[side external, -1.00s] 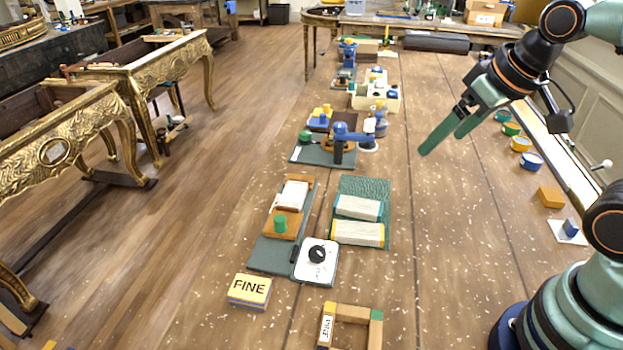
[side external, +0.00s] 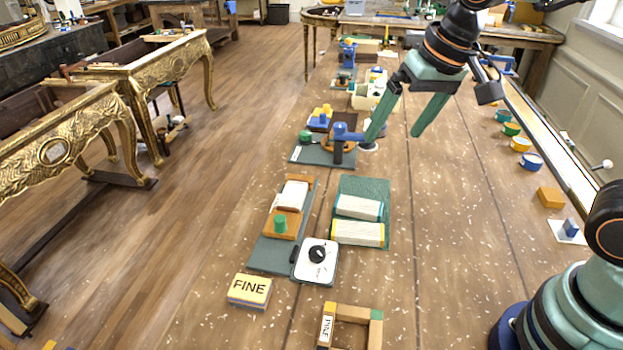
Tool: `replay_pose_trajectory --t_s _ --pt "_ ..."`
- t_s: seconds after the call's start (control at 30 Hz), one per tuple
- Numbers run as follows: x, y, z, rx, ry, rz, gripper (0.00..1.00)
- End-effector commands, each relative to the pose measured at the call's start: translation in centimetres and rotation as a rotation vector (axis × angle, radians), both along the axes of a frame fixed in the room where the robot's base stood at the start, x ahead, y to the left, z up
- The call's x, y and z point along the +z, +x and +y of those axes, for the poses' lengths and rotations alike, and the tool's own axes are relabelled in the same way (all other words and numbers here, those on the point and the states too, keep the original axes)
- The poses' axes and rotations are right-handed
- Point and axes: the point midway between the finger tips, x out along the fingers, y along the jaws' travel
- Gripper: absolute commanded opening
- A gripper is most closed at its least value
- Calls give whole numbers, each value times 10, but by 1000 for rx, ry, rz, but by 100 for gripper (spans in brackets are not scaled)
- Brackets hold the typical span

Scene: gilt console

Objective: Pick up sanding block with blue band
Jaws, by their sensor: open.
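Two pale sanding blocks lie side by side on a green textured mat (side external: 374,186) in the side external view. The farther sanding block (side external: 358,207) has blue-teal bands at its ends. The nearer sanding block (side external: 357,233) has yellow bands. My gripper (side external: 393,137) is open and empty, its two fingers spread and pointing down. It is above the bench, beyond the mat and apart from both blocks. Its left finger overlaps the view of a blue-handled tool (side external: 347,132); I cannot tell whether they touch.
A block marked FINE (side external: 249,290), a white plate with a black knob (side external: 315,262) and a wooden frame (side external: 351,312) lie nearer. A dark board (side external: 270,256) is left of the mat. Coloured tins (side external: 520,144) line the right edge. Bench right of the mat is clear.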

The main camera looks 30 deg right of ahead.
Motion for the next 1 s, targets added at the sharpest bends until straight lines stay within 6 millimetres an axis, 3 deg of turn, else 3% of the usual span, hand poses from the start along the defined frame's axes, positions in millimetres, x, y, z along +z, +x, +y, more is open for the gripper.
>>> replay_pose_trajectory --t_s 0.1,0.33,0.53,0.7,0.83,1.0 --pt "-6 21 36 -66 37 70 100" --pt "-32 49 110 -224 78 192 100" --pt "-71 58 181 -369 77 285 100" --pt "-108 52 233 -484 59 339 100" --pt "-128 46 256 -543 45 360 100" --pt "-142 42 267 -577 38 369 100"
